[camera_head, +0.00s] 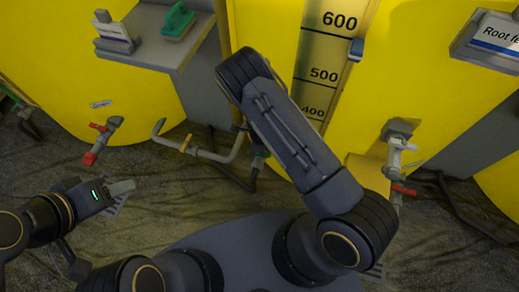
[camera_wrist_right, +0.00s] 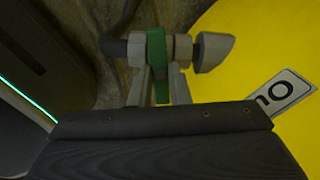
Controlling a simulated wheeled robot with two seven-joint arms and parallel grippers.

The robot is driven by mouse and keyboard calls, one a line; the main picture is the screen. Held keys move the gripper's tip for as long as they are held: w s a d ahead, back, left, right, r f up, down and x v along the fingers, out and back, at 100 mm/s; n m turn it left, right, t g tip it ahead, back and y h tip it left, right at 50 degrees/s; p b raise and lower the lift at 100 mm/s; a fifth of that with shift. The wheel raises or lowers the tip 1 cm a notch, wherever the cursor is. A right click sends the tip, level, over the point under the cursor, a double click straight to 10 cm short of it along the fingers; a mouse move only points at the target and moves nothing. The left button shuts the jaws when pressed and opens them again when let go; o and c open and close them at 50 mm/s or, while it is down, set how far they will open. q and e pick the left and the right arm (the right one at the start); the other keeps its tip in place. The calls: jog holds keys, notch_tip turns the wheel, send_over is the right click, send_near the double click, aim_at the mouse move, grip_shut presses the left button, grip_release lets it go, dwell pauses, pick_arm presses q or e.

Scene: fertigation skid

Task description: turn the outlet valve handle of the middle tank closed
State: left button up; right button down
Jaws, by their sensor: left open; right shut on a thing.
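The middle tank (camera_head: 260,22) is yellow with a level strip marked 600, 500 and 400. In the right wrist view a green handle (camera_wrist_right: 157,50) sits on a grey valve (camera_wrist_right: 210,52) beside a yellow tank wall. My right gripper (camera_wrist_right: 160,88) is shut on the green handle, with one grey finger on each side. In the head view my right arm crosses in front of the middle tank; that gripper and the green handle are hidden there. My left gripper (camera_head: 120,197) is open and empty, low at the left, apart from everything.
Another yellow tank stands at the left with a red-handled valve (camera_head: 98,146). A grey valve with a red handle (camera_head: 403,190) shows right of my arm. A bent grey pipe (camera_head: 205,153) is left of it.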

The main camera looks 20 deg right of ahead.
jog(key=shift+m, duration=0.8)
jog(key=c, duration=1.4)
grip_release()
jog(key=shift+o, duration=0.2)
notch_tip(320, 180, up, 8)
jog(key=p, duration=0.3)
jog(key=shift+f, duration=0.1)
